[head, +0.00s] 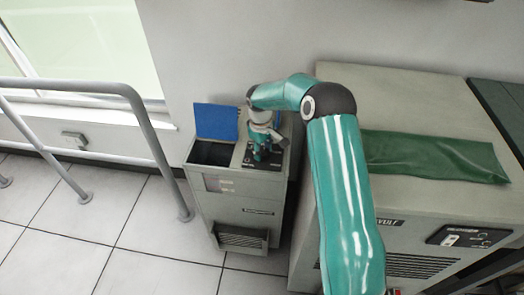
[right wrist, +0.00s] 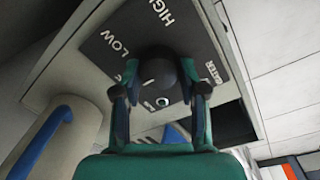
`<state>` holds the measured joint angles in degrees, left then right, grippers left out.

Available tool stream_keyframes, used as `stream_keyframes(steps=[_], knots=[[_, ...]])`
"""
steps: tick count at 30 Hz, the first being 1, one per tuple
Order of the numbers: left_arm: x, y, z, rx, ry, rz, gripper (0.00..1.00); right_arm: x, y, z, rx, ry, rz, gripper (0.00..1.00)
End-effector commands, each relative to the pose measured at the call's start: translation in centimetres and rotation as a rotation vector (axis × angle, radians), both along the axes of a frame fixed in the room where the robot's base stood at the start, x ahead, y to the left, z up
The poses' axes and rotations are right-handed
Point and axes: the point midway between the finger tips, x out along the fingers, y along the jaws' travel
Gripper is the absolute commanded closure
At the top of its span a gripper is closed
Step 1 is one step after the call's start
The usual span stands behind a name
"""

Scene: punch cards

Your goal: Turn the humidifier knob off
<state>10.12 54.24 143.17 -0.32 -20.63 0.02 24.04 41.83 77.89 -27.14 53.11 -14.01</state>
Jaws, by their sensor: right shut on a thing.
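The humidifier (head: 235,212) is a grey cabinet against the wall, with a dark control panel on its top right. The right wrist view shows the panel (right wrist: 128,38) close up, with the words HIGH and LOW and partly covered lettering. The round black knob (right wrist: 157,66) sits on this panel. My right gripper (head: 263,156) points down at the panel, and its two fingers are shut on the knob from both sides, as the right wrist view shows. In the head view the gripper hides the knob. The mark that the knob points to is not clear. My left gripper is out of view.
A blue lid (head: 216,121) stands open over a dark opening beside the panel. A larger grey machine (head: 420,108) with a green cloth (head: 430,155) on it stands right of the humidifier. A metal railing (head: 142,119) is at the left. Tiled floor in front is clear.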

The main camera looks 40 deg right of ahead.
Motion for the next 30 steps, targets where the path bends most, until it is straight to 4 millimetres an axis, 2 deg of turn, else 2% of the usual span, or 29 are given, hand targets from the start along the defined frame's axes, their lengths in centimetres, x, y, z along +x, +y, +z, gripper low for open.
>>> stream_keyframes(steps=[13, 14, 18, 30], knots=[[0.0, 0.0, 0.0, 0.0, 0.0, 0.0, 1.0, 0.02, 0.04, 0.02, 0.0, 0.0, 0.016, 0.93], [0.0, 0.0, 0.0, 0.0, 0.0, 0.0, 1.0, 0.02, 0.04, 0.02, 0.0, 0.0, 0.016, 0.56], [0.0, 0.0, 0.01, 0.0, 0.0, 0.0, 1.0, 0.02, 0.04, 0.02, 0.0, 0.0, 0.015, 0.33], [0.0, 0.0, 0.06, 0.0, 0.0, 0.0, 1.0, 0.06, 0.04, 0.42, 0.0, -0.001, 0.013, 0.33]])
